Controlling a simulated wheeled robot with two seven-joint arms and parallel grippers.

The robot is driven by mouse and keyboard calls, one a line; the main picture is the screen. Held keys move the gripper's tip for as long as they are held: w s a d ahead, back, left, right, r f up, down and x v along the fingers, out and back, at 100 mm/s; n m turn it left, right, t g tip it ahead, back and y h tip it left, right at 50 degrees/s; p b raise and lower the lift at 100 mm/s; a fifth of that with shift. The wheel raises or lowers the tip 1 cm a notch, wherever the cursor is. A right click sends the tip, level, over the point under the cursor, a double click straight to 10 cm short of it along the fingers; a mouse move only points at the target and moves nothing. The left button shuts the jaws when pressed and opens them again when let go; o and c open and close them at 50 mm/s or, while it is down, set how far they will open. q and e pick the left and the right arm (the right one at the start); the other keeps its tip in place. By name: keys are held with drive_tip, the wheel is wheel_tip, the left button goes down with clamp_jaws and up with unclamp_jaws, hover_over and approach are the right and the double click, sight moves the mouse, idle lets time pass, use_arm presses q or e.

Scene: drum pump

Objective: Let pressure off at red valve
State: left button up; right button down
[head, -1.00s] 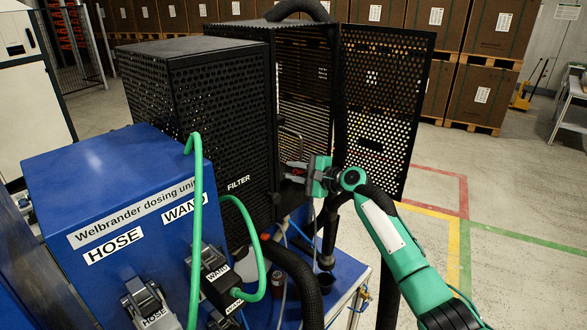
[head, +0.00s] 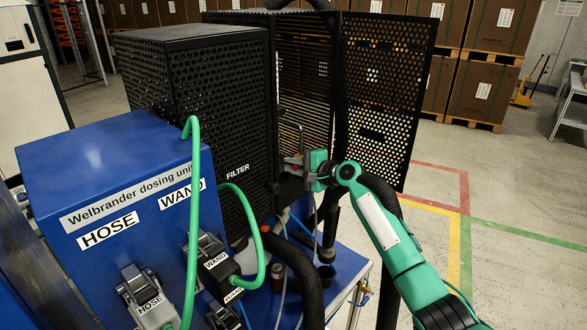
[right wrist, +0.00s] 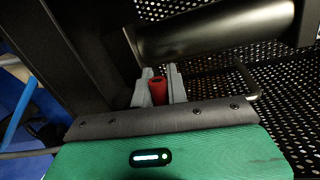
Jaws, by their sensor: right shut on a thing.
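My right gripper (head: 298,166) reaches in front of the open black filter cage, near its inner corner. In the right wrist view its two grey fingers (right wrist: 158,88) are shut on a red valve handle (right wrist: 157,91), which sits between them. In the head view the handle is mostly hidden by the gripper. The black filter cabinet (head: 200,130) with the FILTER label stands to the left of the gripper, and its perforated door (head: 385,100) stands open to the right. My left gripper is not in view.
A blue dosing unit (head: 110,170) with HOSE and WAND labels stands at the left front. Green hoses (head: 193,230) and a thick black hose (head: 300,270) run near my arm. A dark metal cylinder (right wrist: 215,32) lies close above the fingers. Boxes on pallets (head: 485,90) stand behind.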

drive_tip(key=shift+f, duration=0.1)
drive_tip(key=c, duration=1.7)
unclamp_jaws()
